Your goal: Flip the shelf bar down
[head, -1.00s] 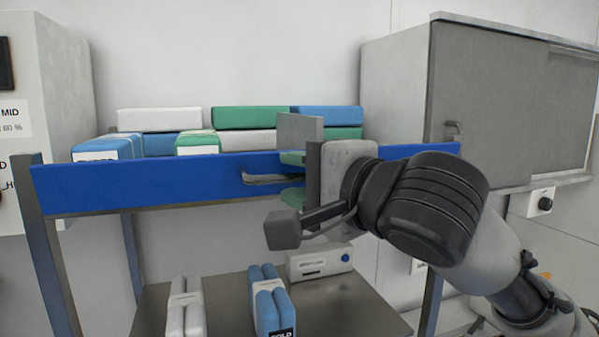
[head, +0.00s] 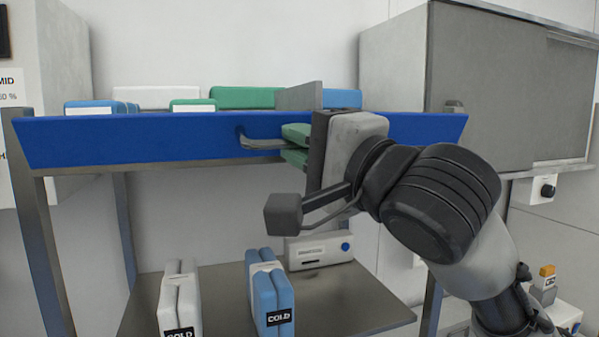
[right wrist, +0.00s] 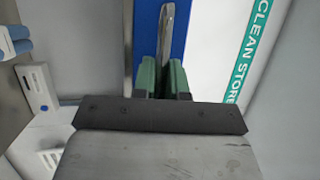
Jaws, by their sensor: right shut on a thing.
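The shelf bar (head: 130,138) is a long blue rail across the front of the upper shelf. Its top edge looks longer than its bottom edge, so it appears tilted outward toward me. A metal handle (head: 258,143) sticks out near its middle. My right gripper (head: 292,146) has green fingers shut on this handle, and the gripper body hides the bar behind it. In the right wrist view the handle (right wrist: 166,35) runs up from between the green fingers, against the blue bar (right wrist: 180,50). My left gripper is not in view.
White, green and blue packs (head: 170,96) lie on the shelf behind the bar. A lower shelf (head: 340,300) holds a white pack (head: 180,300), a blue pack (head: 268,295) and a white device (head: 320,250). A grey cabinet (head: 500,90) stands at the right.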

